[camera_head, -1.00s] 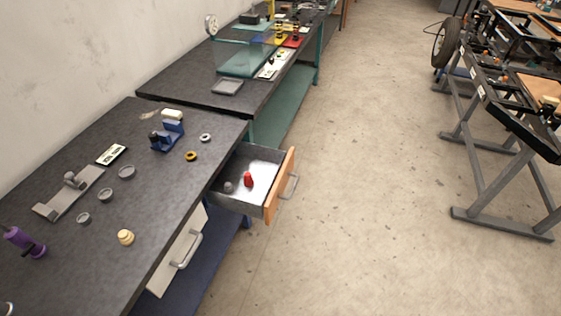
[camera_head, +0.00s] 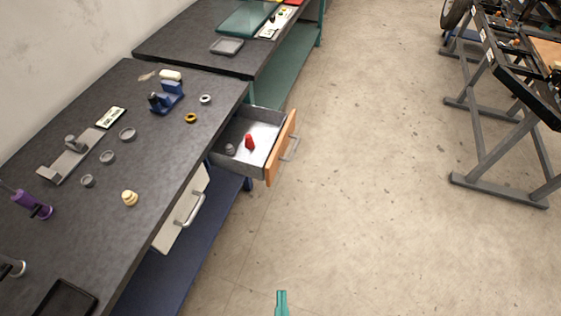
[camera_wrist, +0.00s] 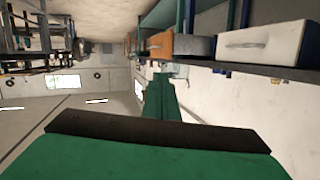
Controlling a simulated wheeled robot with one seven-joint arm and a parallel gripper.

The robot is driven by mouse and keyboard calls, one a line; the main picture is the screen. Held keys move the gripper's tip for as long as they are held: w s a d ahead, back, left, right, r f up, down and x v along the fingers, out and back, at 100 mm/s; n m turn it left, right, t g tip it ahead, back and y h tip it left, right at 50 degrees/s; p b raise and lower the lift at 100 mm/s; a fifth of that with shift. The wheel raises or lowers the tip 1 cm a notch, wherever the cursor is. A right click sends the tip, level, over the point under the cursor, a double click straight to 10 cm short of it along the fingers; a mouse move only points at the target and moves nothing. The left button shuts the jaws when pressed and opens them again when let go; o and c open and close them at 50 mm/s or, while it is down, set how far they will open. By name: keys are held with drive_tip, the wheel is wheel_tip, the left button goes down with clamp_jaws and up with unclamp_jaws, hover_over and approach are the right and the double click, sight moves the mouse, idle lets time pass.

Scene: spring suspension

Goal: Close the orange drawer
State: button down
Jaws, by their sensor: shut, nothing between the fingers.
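The orange drawer (camera_head: 281,149) stands pulled out from under the dark workbench, with a silver handle (camera_head: 291,148) on its orange front. Inside its grey box lie a red object and a small grey one. My gripper (camera_head: 282,294) is teal and shows at the bottom edge of the head view, over the floor, well short of the drawer. In the wrist view its fingers (camera_wrist: 161,84) are together, with nothing between them.
A white drawer (camera_head: 181,210) sits left of and nearer than the orange one, below the bench top (camera_head: 150,165), which holds several small parts. The floor (camera_head: 370,200) right of the bench is clear. A grey metal stand (camera_head: 500,140) is at the right.

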drive_tip(key=w+d+f+m+t+h, duration=0.1)
drive_tip(key=w+f+m, duration=0.35)
drive_tip(key=w, duration=0.35)
drive_tip(key=w+d+f+m+t, duration=0.1)
drive_tip(key=w+d+f+m, duration=0.1)
drive_tip(key=w+f+m, duration=0.45)
drive_tip(key=w+a+m, duration=0.1)
drive_tip(key=w+m, duration=0.2)
drive_tip(key=w, duration=1.2)
drive_tip(key=w+a+r+m, duration=0.1)
drive_tip(key=w+a+m, duration=0.1)
drive_tip(key=w, duration=1.3)
drive_tip(key=shift+w+r+m+h, duration=0.2)
drive_tip(key=shift+m+h, duration=0.2)
drive_tip(key=shift+m, duration=0.5)
drive_tip(key=shift+w, duration=0.1)
